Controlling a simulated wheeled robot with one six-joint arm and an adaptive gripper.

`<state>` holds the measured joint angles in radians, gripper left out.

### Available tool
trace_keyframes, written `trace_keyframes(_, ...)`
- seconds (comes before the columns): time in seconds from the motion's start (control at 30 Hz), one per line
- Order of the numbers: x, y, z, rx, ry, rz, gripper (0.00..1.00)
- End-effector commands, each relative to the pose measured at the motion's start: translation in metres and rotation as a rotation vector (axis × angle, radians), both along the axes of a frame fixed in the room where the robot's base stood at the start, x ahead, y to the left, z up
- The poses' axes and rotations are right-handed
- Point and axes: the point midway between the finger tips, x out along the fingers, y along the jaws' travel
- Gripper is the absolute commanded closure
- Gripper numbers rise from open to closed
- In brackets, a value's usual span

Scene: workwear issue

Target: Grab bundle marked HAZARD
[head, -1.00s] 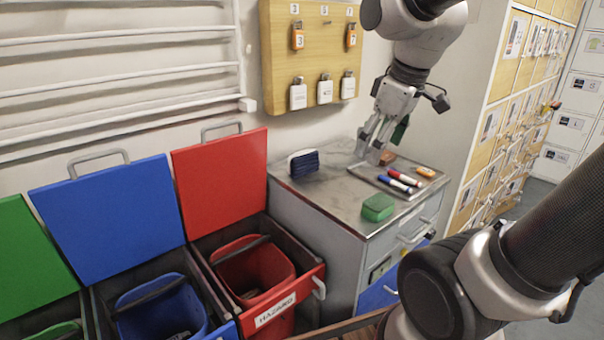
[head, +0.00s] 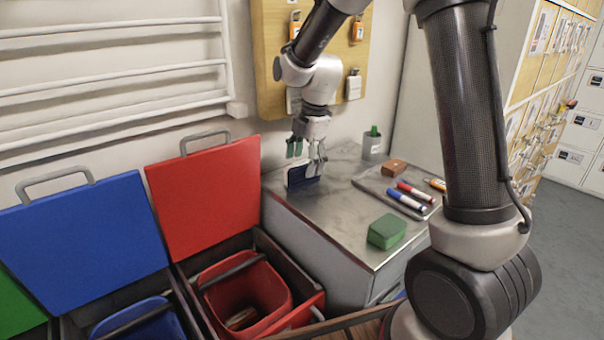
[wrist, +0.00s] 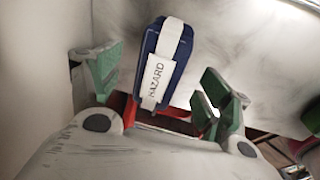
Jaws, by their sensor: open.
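The bundle marked HAZARD is dark blue with a white band, and it shows in the wrist view (wrist: 172,48) with the word HAZARD on the band. In the head view the bundle (head: 300,178) stands at the back left of the grey cabinet top (head: 333,212), partly covered by my gripper. My gripper (head: 306,158) is open and points down over it. In the wrist view the green-padded fingers of my gripper (wrist: 158,82) are spread wide, one on each side of the bundle, with gaps to it. Nothing is held.
A lock board (head: 270,60) hangs behind.

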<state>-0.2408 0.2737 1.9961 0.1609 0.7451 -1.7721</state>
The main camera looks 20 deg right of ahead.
Motion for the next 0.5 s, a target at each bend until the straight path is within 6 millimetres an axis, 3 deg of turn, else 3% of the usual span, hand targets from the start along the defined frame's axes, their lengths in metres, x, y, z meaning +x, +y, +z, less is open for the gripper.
trace_keyframes(0.2, 0.002, 0.005, -0.031, 0.000, 0.003, -0.002, 0.22)
trace_keyframes(0.47, 0.003, 0.005, -0.035, 0.000, 0.000, -0.002, 0.22)
trace_keyframes(0.5, 0.003, 0.005, -0.035, 0.000, 0.001, -0.002, 0.25)
